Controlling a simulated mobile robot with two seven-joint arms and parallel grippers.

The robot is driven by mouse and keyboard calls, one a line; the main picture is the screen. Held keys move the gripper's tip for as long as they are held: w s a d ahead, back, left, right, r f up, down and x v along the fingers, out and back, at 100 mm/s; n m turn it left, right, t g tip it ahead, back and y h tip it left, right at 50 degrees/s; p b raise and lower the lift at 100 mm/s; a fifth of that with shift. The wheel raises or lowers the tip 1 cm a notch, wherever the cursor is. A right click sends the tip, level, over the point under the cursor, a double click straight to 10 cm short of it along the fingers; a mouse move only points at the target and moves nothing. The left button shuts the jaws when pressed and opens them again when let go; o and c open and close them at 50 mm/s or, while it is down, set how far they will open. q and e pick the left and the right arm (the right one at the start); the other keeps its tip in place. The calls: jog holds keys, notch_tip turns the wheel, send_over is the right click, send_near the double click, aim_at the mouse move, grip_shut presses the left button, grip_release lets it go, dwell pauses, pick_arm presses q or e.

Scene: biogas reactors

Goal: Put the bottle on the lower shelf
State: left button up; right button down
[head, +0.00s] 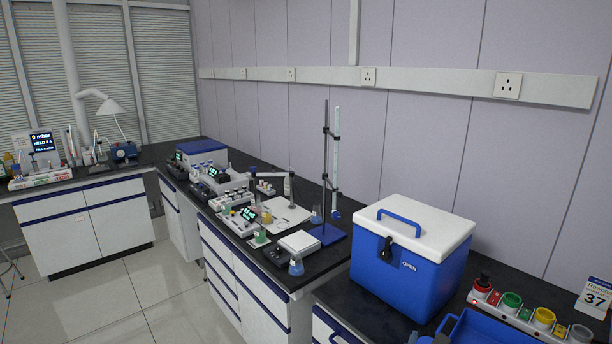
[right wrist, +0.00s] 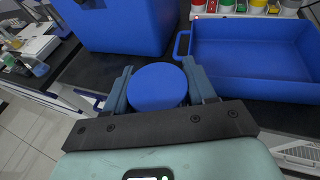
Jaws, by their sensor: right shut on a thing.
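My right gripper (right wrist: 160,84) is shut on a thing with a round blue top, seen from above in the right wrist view. I take it for the bottle (right wrist: 157,88), with its blue cap between the two fingers. The body below the cap is hidden, so I cannot tell whether it touches anything. My left gripper is not in view. I cannot make out a lower shelf in either view.
A blue cool box (head: 413,255) with a white lid stands on the dark bench. A blue tray (head: 490,331) is right of it, also in the right wrist view (right wrist: 250,92). A rack with coloured caps (head: 528,312) stands behind the tray. Lab equipment fills the further bench.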

jog(key=a+f+n+y, duration=0.1)
jog(key=a+f, duration=0.2)
jog(key=a, duration=0.2)
jog(key=s+a+f+n+t+y, duration=0.1)
jog(key=a+f+y, duration=0.1)
jog(key=a, duration=0.4)
jog(key=shift+s+f+n, duration=0.25)
jog(key=shift+f+n, duration=0.05)
jog(key=shift+f, duration=0.55)
jog(key=shift+d, duration=0.1)
